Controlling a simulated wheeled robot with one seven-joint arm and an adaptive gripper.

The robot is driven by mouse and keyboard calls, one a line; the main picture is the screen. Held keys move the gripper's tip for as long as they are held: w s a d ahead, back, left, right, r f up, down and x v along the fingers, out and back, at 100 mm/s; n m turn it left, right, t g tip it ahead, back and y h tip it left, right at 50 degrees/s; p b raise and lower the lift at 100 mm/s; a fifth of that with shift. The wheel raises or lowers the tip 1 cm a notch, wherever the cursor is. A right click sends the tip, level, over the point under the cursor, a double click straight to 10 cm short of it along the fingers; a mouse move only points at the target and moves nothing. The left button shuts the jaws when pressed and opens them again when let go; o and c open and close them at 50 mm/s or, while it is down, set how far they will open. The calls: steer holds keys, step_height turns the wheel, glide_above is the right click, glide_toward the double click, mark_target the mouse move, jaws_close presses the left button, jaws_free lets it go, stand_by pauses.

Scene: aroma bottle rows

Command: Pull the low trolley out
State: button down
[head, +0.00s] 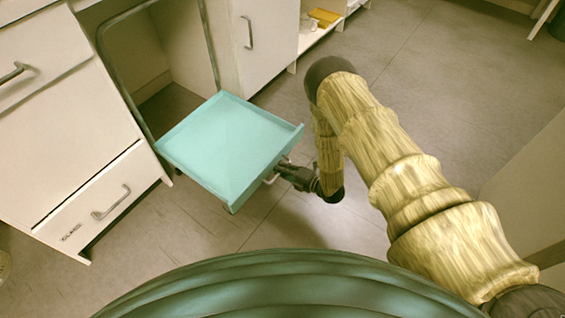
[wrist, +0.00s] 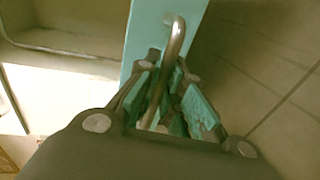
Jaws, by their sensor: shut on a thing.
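The low trolley (head: 226,146) is a teal, flat-topped tray with raised edges in the head view. It stands partly out of an open bay between white cabinets. A pale curved handle (head: 271,178) is on its near right side. My gripper (head: 287,171) is at that side, shut on the handle. In the wrist view the metal handle (wrist: 176,48) runs up between the two fingers of my gripper (wrist: 170,92), against the teal trolley side (wrist: 145,30). The trolley's wheels and underside are mostly hidden.
A white drawer cabinet (head: 60,120) stands close on the left, with handles jutting out. A white cabinet door (head: 262,45) is behind on the right. A thin grey frame (head: 118,78) lines the bay. Grey floor (head: 420,90) is open to the right and in front.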

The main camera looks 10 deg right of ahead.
steer(key=shift+s+d, duration=0.1)
steer(key=c, duration=1.5)
jaws_free()
steer(key=v, duration=1.2)
